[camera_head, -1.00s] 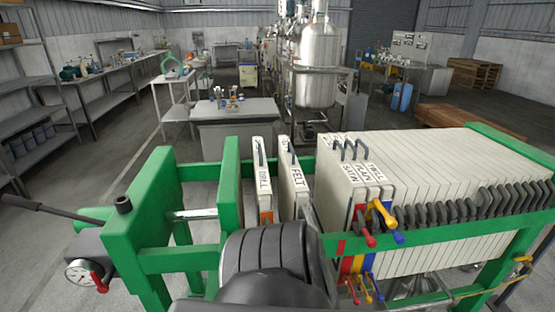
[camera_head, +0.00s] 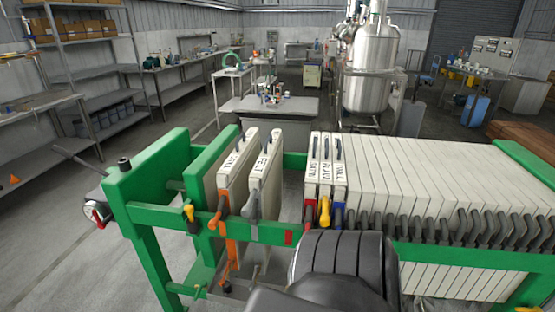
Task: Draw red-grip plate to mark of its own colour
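The red-grip plate (camera_head: 312,165), a pale plate with a dark top handle and a label that seems to read SATIN, stands upright at the left end of the long plate pack. Its red grip (camera_head: 308,215) sticks out at the near side, over the green rail. A red mark (camera_head: 288,238) is on the rail's front face, a little left of that grip. A bulky black ridged part of my own arm (camera_head: 345,262) rises at the bottom, below the grips, and covers part of the rail. No fingertips of either gripper show.
Right beside it stand plates with yellow (camera_head: 324,212) and blue (camera_head: 338,215) grips. An orange-grip plate (camera_head: 232,170) and a grey-grip FELT plate (camera_head: 264,172) stand apart, near the green end plates (camera_head: 150,185). A gap separates FELT from the pack.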

